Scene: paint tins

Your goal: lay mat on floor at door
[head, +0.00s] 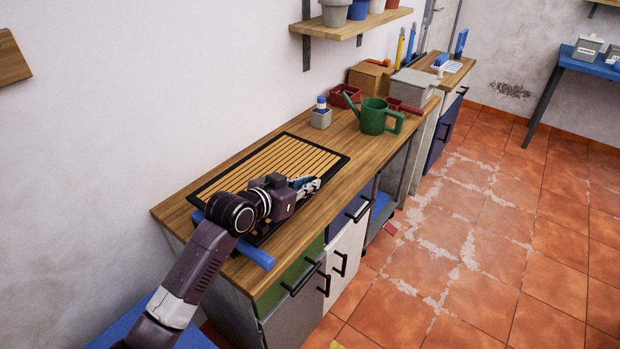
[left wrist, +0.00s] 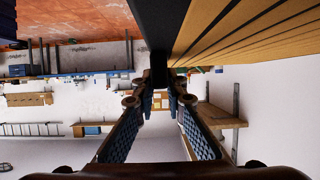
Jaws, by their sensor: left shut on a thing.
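The mat (head: 283,158) has tan slats and a black border, and lies flat on or just above the wooden worktop. My left gripper (head: 312,184) is at its front long edge, shut on the black border. In the left wrist view the two fingers (left wrist: 160,82) close at the dark border (left wrist: 155,28), with the tan slats of the mat (left wrist: 240,35) beside it. The gripper and wrist hide part of the mat's near side. A grey door (head: 440,28) shows partly at the far end of the wall. My right gripper is out of view.
A green watering can (head: 374,116), a grey pot with a blue-topped thing (head: 321,115), red trays and boxes stand on the worktop (head: 170,208) past the mat. A blue bar (head: 258,253) lies at its near end. The tiled floor (head: 480,260) at right is mostly clear.

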